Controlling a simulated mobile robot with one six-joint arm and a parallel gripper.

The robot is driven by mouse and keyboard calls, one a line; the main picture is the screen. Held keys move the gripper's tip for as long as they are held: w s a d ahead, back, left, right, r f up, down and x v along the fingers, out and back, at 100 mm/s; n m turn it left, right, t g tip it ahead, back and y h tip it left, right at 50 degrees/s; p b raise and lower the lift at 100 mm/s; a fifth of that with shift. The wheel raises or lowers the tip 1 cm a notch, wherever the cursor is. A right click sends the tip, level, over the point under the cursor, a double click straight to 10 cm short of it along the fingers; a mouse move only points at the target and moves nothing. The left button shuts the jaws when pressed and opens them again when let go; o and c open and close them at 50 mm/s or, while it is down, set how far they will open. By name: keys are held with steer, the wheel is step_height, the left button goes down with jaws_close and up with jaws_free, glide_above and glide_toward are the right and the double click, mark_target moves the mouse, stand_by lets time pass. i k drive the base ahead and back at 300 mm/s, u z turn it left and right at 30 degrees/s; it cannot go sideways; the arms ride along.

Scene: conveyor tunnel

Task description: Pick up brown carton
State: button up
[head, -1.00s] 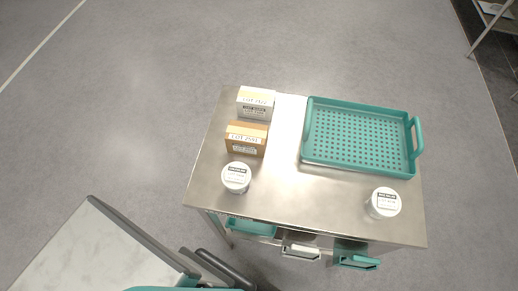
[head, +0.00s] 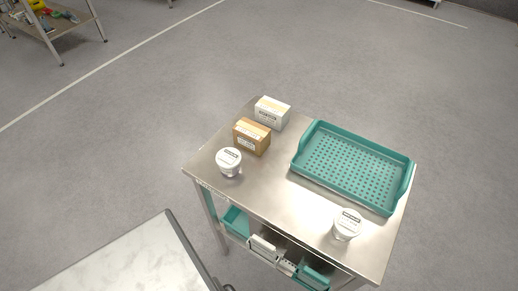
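The brown carton (head: 252,136) stands on the steel table (head: 272,197), toward its back left. It has a pale label strip on top and a white label on its front. A white carton (head: 272,112) stands just behind it, and a white lidded tub (head: 229,161) stands in front of it to the left. My gripper is not in the head view.
An empty teal perforated tray (head: 353,167) lies on the table's right side. Another white tub (head: 347,224) stands near the front right edge. Bins (head: 264,247) sit below the tabletop. A pale-topped surface (head: 125,262) is at lower left. A shelf rack (head: 50,25) stands far left.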

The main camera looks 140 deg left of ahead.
mark_target(254, 137)
steer(key=z, duration=0.05)
steer(key=i, duration=0.25)
steer(key=z, duration=0.3)
steer(key=k, duration=0.15)
steer(key=u, duration=3.1)
steer(key=k, duration=0.25)
steer(key=u, duration=1.95)
